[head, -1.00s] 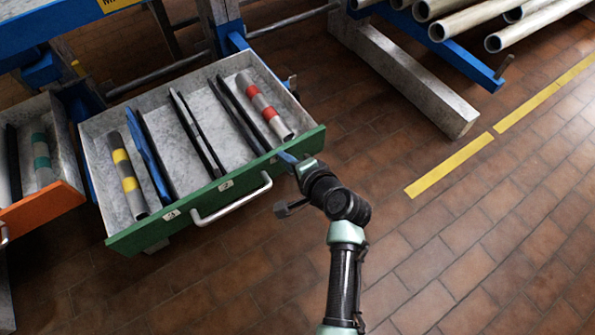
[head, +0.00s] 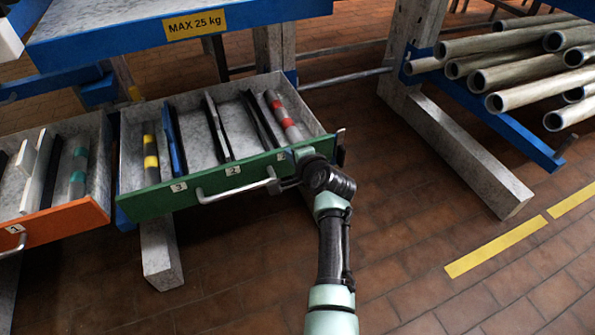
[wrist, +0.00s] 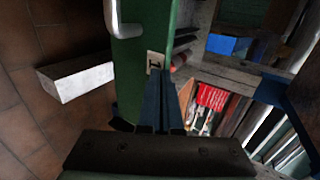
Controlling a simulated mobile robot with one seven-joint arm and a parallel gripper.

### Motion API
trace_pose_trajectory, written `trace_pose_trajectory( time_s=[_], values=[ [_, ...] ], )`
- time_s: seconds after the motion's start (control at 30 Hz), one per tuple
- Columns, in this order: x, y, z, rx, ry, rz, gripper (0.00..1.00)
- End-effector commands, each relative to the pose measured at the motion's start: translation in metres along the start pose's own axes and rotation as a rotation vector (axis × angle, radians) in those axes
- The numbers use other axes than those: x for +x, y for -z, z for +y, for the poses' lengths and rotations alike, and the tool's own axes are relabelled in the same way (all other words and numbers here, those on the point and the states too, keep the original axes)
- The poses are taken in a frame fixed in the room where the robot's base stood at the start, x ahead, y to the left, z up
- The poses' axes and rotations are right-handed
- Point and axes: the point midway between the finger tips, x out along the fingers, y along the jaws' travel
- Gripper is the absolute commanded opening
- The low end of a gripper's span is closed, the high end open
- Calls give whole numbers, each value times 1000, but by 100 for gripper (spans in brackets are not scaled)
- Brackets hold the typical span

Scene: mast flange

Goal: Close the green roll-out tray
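The green roll-out tray (head: 165,201) stands partly out from under the blue bench in the head view, its front about level with the orange tray's front. It has a silver bar handle (head: 236,190) and holds dark dividers, a yellow-banded tube (head: 151,160) and a red-banded tube (head: 284,118). My gripper (head: 295,163) is at the right part of the green front, beside the handle's right end. In the wrist view, its blue fingers (wrist: 164,100) lie together and point at the green front (wrist: 130,85) by a number label. Contact cannot be told for sure; the fingers are mostly hidden in the head view.
An orange tray (head: 70,222) stands open to the left. A blue bench edge (head: 110,45) with a yellow MAX 25 kg sign is above. Grey pipes (head: 510,75) lie on a rack at right, above a stone-like foot beam (head: 470,165). The front floor is clear.

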Motion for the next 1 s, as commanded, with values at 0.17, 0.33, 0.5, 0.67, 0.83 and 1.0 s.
trace_pose_trajectory(
  time_s=[0.17,0.33,0.5,0.67,0.83,1.0],
  values=[
    [12,0,-4,0,-1,0,0],
    [16,0,-8,1,-2,0,0],
    [18,0,-9,0,-1,2,0],
    [18,0,-11,-2,2,3,0],
    [18,0,-12,-3,3,2,0],
    [16,-2,-13,-3,3,1,0]
  ],
)
